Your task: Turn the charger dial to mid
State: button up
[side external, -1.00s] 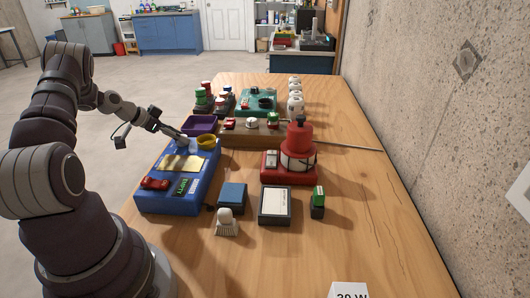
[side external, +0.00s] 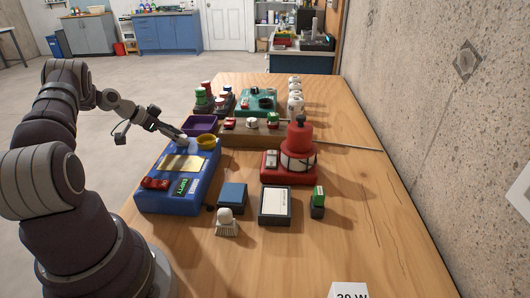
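A blue box (side external: 150,190) stands at the left of the wooden table, close to my arm. It has a pale yellow panel, red switches at the near end and a green label. A small light-grey knob (side external: 182,141) and a yellow ring-shaped part (side external: 207,142) sit at its far end. I cannot read which part is the charger dial or where it points. My gripper (side external: 180,134) points down at the far end of the blue box, with its tips at or just above the grey knob. Contact and finger gap are too small to tell.
A purple bin (side external: 201,124) stands just behind the blue box. A red device (side external: 289,167) with a red-topped cylinder stands right of it. The table's right side is mostly clear.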

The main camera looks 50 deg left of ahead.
notch_tip(320, 180, up, 9)
jog(key=shift+a+r, duration=0.1)
jog(key=shift+r, duration=0.45)
